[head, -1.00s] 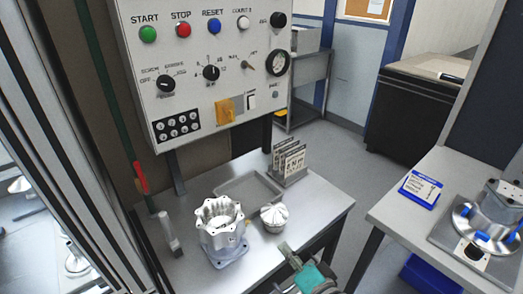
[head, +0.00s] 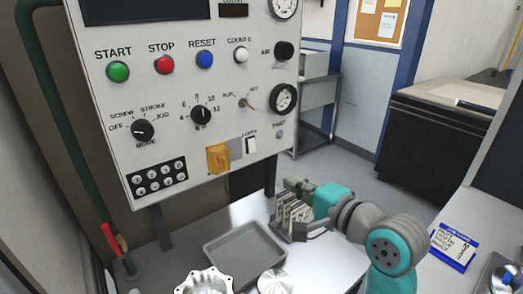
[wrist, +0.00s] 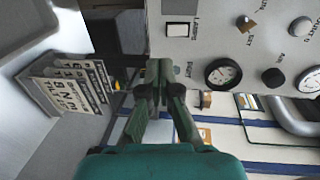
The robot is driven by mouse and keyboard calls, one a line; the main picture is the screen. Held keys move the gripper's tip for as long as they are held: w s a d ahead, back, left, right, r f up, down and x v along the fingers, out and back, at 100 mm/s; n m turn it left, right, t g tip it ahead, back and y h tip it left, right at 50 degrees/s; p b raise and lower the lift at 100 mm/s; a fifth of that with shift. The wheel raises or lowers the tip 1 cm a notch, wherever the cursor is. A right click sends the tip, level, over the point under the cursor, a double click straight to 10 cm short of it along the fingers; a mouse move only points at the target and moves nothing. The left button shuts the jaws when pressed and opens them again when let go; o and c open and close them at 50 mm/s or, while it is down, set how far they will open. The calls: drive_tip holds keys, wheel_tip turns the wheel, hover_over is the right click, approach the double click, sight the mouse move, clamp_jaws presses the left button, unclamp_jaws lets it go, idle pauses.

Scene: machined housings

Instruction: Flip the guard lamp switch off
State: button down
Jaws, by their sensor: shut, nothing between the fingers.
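My gripper (head: 291,184) is shut and empty, below and right of the switch, in front of the card rack. In the wrist view the closed fingertips (wrist: 159,72) appear below the switch, apart from it.
A rack of printed cards (head: 290,215) stands on the bench close to my gripper. A grey tray (head: 243,245) and a machined housing (head: 205,282) are nearby. Knobs and a round gauge (wrist: 222,73) sit on the panel right of the switch in the wrist view.

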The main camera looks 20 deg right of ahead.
sight(249, 152)
drive_tip(key=shift+w+d+r, duration=0.3)
drive_tip(key=shift+w+r, duration=0.1)
drive_tip(key=shift+r, duration=0.3)
drive_tip(key=x, duration=1.4)
drive_tip(key=shift+a, duration=0.1)
drive_tip(key=shift+w, duration=0.1)
drive_tip(key=shift+w+a+t, duration=0.1)
drive_tip(key=shift+w+t, duration=0.1)
drive_tip(key=shift+t, duration=0.1)
drive_tip(key=shift+f, duration=0.1)
